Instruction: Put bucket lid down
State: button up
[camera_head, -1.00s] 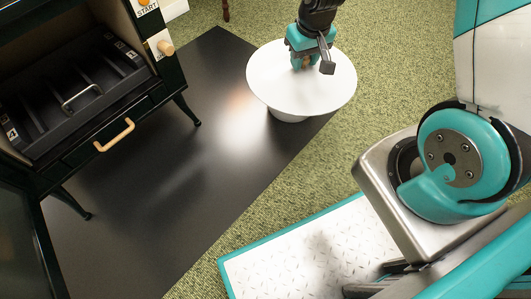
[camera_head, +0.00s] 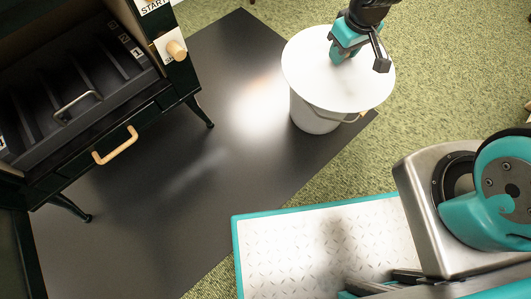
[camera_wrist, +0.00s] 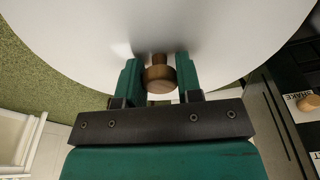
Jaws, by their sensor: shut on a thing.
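The bucket lid (camera_head: 313,72) is a large white disc, and it also shows in the wrist view (camera_wrist: 80,40). My gripper (camera_head: 340,55) is above the lid's middle. In the wrist view, my gripper (camera_wrist: 159,80) has its two teal fingers on either side of the lid's round brown knob (camera_wrist: 160,80), shut on it. The white bucket (camera_head: 315,118) is under the lid on the dark mat, with a handle at its right side. The lid covers the bucket's opening, so I cannot tell whether the lid touches the rim.
A dark cabinet (camera_head: 150,100) with a slotted drawer and wooden handle (camera_head: 115,146) stands at the left. The black mat (camera_head: 150,225) has bare room between cabinet and bucket. Green carpet (camera_head: 440,70) lies to the right.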

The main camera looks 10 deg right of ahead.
jog(key=s+a+f+n+g+b, duration=0.1)
jog(key=s+a+f+n+b, duration=0.2)
jog(key=a+f+n, duration=0.35)
jog(key=s+a+f+n+g+y+b, duration=0.1)
jog(key=s+a+f+n+b, duration=0.25)
jog(key=a+f+n, duration=0.35)
jog(key=s+a+f+n+g+b, duration=0.1)
jog(key=s+a+f+n+b, duration=0.15)
jog(key=a+f+n, duration=0.45)
jog(key=f+b, duration=0.4)
jog(key=f, duration=0.3)
jog(key=f+b, duration=0.3)
jog(key=f, duration=0.4)
jog(key=s+d+f+b, duration=0.1)
jog(key=f+b, duration=0.3)
jog(key=f, duration=0.2)
jog(key=shift+f+b, duration=0.3)
jog(key=shift+f, duration=0.1)
jog(key=shift+r, duration=0.1)
jog(key=o, duration=0.6)
jog(key=shift+c, duration=0.2)
jog(key=o, duration=0.4)
